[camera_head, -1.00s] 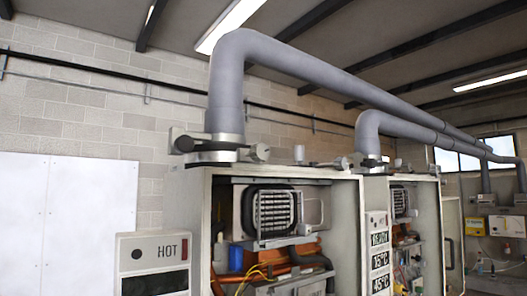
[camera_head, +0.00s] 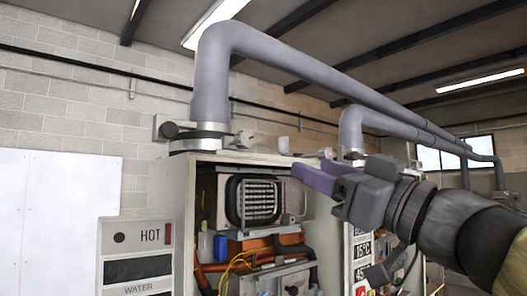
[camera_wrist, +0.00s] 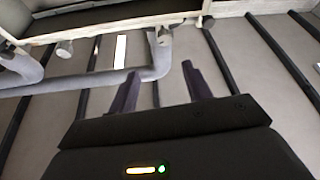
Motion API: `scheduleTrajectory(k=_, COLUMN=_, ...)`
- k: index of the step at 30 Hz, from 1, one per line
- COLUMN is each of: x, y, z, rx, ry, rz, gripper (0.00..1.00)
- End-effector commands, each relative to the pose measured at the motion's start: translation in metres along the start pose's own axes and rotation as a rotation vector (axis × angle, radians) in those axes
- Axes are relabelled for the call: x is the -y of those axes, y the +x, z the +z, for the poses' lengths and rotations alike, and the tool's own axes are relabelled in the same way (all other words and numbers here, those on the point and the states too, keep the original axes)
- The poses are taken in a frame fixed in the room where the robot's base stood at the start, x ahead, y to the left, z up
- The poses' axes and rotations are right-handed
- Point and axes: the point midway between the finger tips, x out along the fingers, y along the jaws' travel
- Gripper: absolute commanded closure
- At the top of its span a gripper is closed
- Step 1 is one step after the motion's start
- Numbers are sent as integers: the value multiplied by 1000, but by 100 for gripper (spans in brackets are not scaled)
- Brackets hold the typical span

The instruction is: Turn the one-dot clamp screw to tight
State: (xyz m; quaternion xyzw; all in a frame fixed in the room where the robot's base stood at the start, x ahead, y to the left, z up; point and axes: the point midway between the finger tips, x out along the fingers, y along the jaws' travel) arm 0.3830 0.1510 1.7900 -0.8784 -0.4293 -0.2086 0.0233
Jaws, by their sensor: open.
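The near grey flue pipe (camera_head: 211,90) rises from the top of the open heater cabinet, with a metal clamp band (camera_head: 197,144) around its foot. A dark round knob (camera_head: 168,131) sits at the clamp's left, and a grey screw-like part (camera_head: 245,140) at its right. Dot marks are too small to read, so I cannot tell which is the one-dot screw. My gripper (camera_head: 309,166), with purple fingers, is open and empty, right of the clamp and apart from it. The wrist view shows both fingers (camera_wrist: 161,70) spread, with a grey knob (camera_wrist: 65,48) beyond them.
A second, thinner-looking flue pipe (camera_head: 351,128) stands farther right, partly behind my arm. The open cabinet (camera_head: 168,215) holds hoses and wires. Open air lies above the cabinet top, beneath the ceiling beams.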

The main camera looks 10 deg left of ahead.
Motion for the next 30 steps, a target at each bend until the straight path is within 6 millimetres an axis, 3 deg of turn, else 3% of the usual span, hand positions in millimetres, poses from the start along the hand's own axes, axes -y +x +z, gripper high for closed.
scheduleTrajectory(k=3, x=9, y=0, z=-6, rx=4, ry=-2, rz=-33, gripper=50)
scheduleTrajectory(k=14, x=8, y=1, z=-7, rx=3, ry=-1, rz=-30, gripper=50)
scheduleTrajectory(k=30, x=7, y=24, z=-12, rx=-3, ry=4, rz=-31, gripper=50)
